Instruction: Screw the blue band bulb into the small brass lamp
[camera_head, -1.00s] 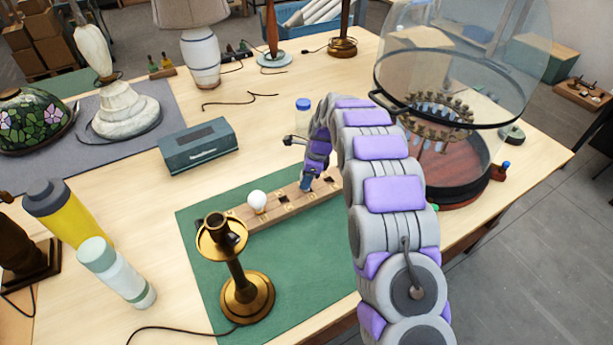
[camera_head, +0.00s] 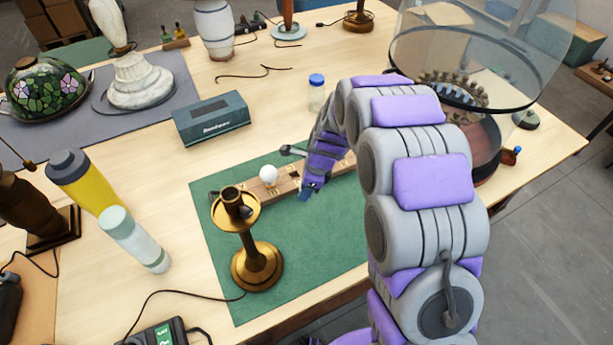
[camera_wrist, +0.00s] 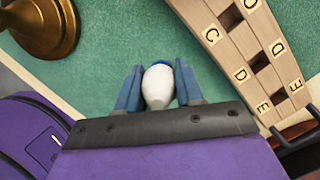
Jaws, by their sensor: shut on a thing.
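The small brass lamp (camera_head: 257,262) stands upright on the green mat (camera_head: 320,243), its socket at the top open and empty. My gripper (camera_head: 310,190) is to the right of the lamp, over the mat in front of the wooden rack. In the wrist view my gripper (camera_wrist: 158,88) is shut on a white bulb (camera_wrist: 158,86) with a blue band (camera_wrist: 160,63) at its far end. The lamp's round brass base (camera_wrist: 42,25) shows at the top left there. In the head view the held bulb is mostly hidden by my gripper.
The wooden rack (camera_wrist: 235,40) has lettered square holes; one white bulb (camera_head: 268,173) stands in it behind the lamp. Bottles stand left of the mat, a grey-green case (camera_head: 211,118) behind. A glass dome (camera_head: 480,75) is at right. A cord runs left from the lamp.

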